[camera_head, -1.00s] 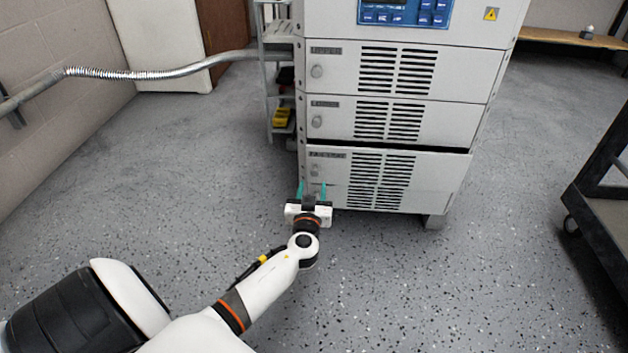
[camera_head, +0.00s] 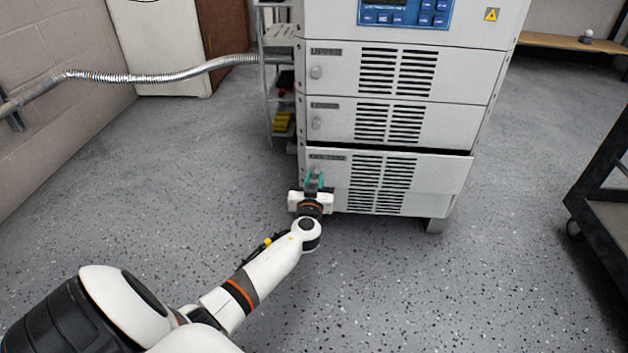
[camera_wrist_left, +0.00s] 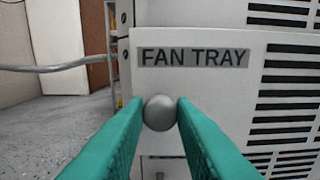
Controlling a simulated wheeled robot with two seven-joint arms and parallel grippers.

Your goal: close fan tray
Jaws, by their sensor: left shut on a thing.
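The fan tray (camera_head: 440,182) is the lowest grey front of the cabinet, with vent slots on it. A dark gap along its top edge shows it standing a little out from the cabinet. In the left wrist view the label reads FAN TRAY (camera_wrist_left: 194,57), with a round grey knob (camera_wrist_left: 160,112) below it. My left gripper (camera_head: 314,180) is at the tray's left side. Its green fingers are shut on the knob, one on each side. My right gripper is not in view.
Two more vented fronts, the middle one (camera_head: 345,122) and the upper one (camera_head: 345,70), sit above, flush. A shelf rack (camera_head: 268,85) stands left of the cabinet, and a dark cart (camera_head: 600,190) stands at the right. The floor in front is mostly clear.

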